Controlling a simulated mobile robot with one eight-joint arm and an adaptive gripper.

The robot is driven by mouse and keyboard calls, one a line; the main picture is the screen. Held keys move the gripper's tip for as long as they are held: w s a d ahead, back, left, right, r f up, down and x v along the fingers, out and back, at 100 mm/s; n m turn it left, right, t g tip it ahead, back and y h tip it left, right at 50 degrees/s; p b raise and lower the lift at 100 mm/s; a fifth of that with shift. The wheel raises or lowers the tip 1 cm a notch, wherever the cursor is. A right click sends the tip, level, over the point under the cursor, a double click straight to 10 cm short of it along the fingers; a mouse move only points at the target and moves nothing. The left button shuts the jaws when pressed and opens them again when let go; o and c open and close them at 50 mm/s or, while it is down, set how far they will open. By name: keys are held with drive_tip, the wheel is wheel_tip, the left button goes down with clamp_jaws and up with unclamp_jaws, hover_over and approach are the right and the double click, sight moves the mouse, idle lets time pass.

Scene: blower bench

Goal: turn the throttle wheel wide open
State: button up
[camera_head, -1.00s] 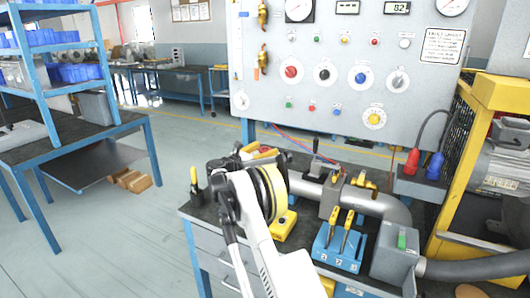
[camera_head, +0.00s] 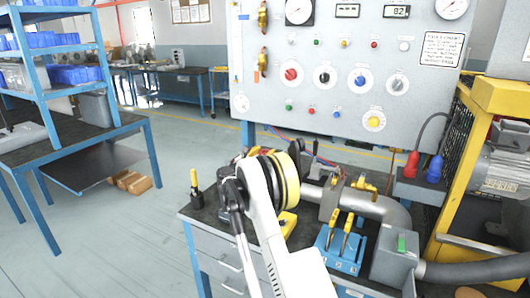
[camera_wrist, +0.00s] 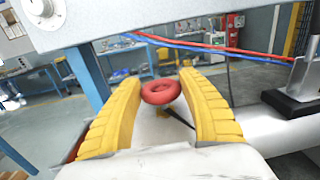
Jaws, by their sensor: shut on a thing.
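The throttle wheel (camera_wrist: 161,91) is a small red ring, seen in the wrist view between the tips of my gripper's two yellow ribbed fingers. My gripper (camera_wrist: 160,82) is shut on it, with one finger on each side. Part of the wheel's far side and its stem are hard to make out. In the head view my own wrist covers the gripper and the wheel, above the left end of the grey pipe (camera_head: 372,205) on the bench.
A grey control panel (camera_head: 350,110) stands behind the bench (camera_head: 205,235). A blue block (camera_head: 340,250) with yellow-handled tools sits at the front right of my wrist. A yellow frame (camera_head: 490,95) stands at the right. Red and blue hoses (camera_wrist: 215,48) run behind the wheel.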

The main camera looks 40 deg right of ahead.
drive_tip(key=n+t+y, duration=0.2)
drive_tip(key=n+t, duration=0.1)
drive_tip(key=t, duration=0.1)
drive_tip(key=n+t+y, duration=0.3)
drive_tip(key=shift+s+d+t+y, duration=0.15)
drive_tip(key=shift+t+y, duration=0.15)
drive_tip(key=shift+t, duration=0.1)
drive_tip(key=n+t+y, duration=0.1)
drive_tip(key=n+y, duration=0.1)
drive_tip(key=y, duration=0.1)
drive_tip(key=n+t+y, duration=0.2)
drive_tip(key=n+y, duration=0.1)
drive_tip(key=y, duration=0.1)
drive_tip(key=shift+n+t+y+p, duration=0.3)
drive_tip(key=shift+p, duration=0.1)
drive_tip(key=shift+y, duration=0.3)
drive_tip(key=o, duration=1.2)
drive_tip(key=s, duration=0.3)
drive_tip(key=s+a, duration=0.1)
drive_tip(key=s, duration=0.3)
drive_tip(key=s+a, duration=0.1)
drive_tip(key=s, duration=0.3)
drive_tip(key=shift+s+a, duration=0.2)
drive_tip(key=shift+s, duration=0.05)
